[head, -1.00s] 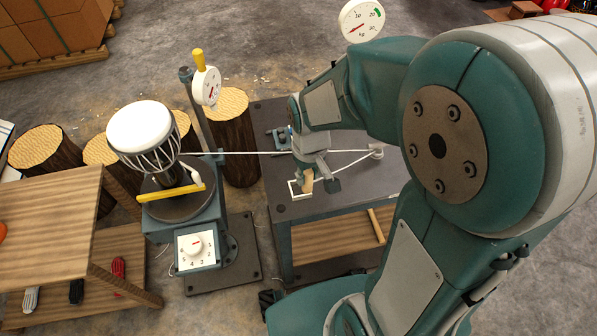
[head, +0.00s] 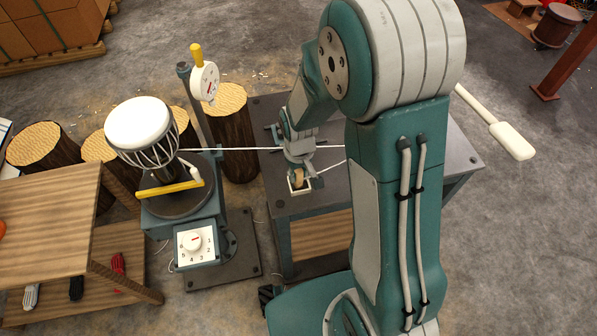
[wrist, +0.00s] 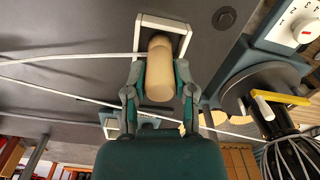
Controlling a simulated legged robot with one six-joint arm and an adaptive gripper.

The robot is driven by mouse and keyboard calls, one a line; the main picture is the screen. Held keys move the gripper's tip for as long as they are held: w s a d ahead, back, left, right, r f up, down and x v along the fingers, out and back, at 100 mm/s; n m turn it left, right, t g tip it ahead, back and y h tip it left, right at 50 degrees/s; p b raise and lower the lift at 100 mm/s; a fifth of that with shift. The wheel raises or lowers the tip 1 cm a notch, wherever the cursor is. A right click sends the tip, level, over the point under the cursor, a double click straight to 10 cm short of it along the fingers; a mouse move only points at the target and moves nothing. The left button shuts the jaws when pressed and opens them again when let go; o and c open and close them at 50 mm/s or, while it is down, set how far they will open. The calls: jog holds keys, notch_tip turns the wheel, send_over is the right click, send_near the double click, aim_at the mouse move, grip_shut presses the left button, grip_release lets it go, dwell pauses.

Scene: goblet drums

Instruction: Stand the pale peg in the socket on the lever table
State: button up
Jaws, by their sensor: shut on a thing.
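The pale peg (wrist: 158,68) is a tan cylinder between my gripper's fingers. My gripper (wrist: 160,82) is shut on it, one finger on each side. The socket (wrist: 181,26) has a square white rim, and the peg's far end overlaps its opening in the wrist view. In the head view my gripper (head: 300,160) is over the dark lever table (head: 330,200), with the peg (head: 298,176) at the socket (head: 299,190). The peg looks slightly tilted there. I cannot tell how deep its end is.
A white-headed goblet drum (head: 140,125) stands on a turntable stand left of the table. A white line runs from it across the tabletop. A gauge (head: 205,80) stands on a post behind it. A pale paddle (head: 511,140) sticks out at the right.

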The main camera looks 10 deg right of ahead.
aim_at(299, 171)
jog(key=o, duration=0.9)
jog(key=shift+f, duration=0.1)
jog(key=shift+o, duration=0.2)
notch_tip(299, 171, up, 11)
jog(key=shift+f, duration=0.1)
jog(key=s+d+r+m+t, duration=0.3)
jog(key=s+d+r+t, duration=0.1)
jog(key=s+r, duration=1.1)
jog(key=shift+r+t, duration=0.3)
jog(key=shift+t, duration=0.5)
